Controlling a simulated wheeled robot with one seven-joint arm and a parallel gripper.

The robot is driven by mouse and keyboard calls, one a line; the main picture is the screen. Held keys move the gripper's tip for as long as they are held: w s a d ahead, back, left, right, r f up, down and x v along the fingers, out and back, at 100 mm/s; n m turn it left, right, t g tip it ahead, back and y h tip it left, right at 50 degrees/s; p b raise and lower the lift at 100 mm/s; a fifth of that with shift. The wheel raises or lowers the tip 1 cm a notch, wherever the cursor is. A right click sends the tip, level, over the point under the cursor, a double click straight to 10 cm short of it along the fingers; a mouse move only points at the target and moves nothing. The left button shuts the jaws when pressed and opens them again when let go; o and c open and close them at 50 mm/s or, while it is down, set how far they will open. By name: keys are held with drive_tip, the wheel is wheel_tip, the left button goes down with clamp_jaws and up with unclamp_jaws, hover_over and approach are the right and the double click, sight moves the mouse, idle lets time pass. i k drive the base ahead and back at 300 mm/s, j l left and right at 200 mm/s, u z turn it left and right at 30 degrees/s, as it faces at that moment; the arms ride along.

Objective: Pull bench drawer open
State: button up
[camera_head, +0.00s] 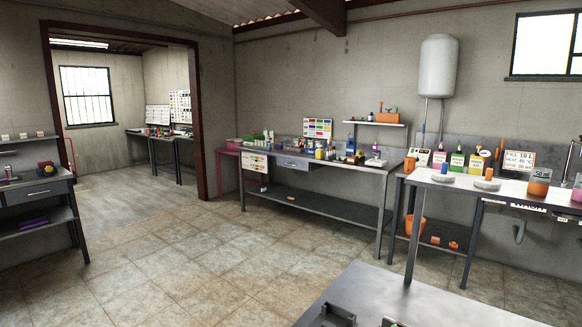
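A long metal bench (340,172) stands against the back wall. I cannot tell from the view which drawer the task means. My gripper does not show in this view.
Open tiled floor (190,255) lies before the back bench. A grey surface (420,300) fills the lower right, with dark objects at its front edge. A wash bench (465,190) stands right, an orange bucket (415,228) below it. A doorway opens at back left.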

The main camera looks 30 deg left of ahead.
sight(302, 166)
drive_tip(key=i+j+u, duration=0.4)
drive_tip(key=j, duration=0.2)
drive_tip(key=i+j+u, duration=0.25)
drive_tip(key=j+u, duration=0.25)
drive_tip(key=i+j+u, duration=0.2)
drive_tip(key=i+u, duration=0.25)
drive_tip(key=i+j+u, duration=0.25)
drive_tip(key=u, duration=0.25)
drive_tip(key=i, duration=0.6)
drive_tip(key=i+j+z, duration=0.15)
drive_tip(key=i, duration=0.4)
drive_tip(key=i+l+z, duration=0.25)
drive_tip(key=i, duration=0.55)
drive_tip(key=i+j+z, duration=0.1)
drive_tip(key=i+z, duration=0.15)
drive_tip(key=i, duration=0.5)
drive_tip(key=i+j+z, duration=0.25)
drive_tip(key=i, duration=0.55)
drive_tip(key=i+z, duration=0.15)
drive_tip(key=i, duration=0.55)
drive_tip(key=i+z, duration=0.2)
drive_tip(key=i, duration=0.55)
drive_tip(key=i+j+z, duration=0.15)
drive_tip(key=i, duration=0.55)
drive_tip(key=i+j+z, duration=0.1)
drive_tip(key=i+z, duration=0.15)
drive_tip(key=i, duration=0.2)
drive_tip(key=i+j+z, duration=0.3)
drive_tip(key=i, duration=0.2)
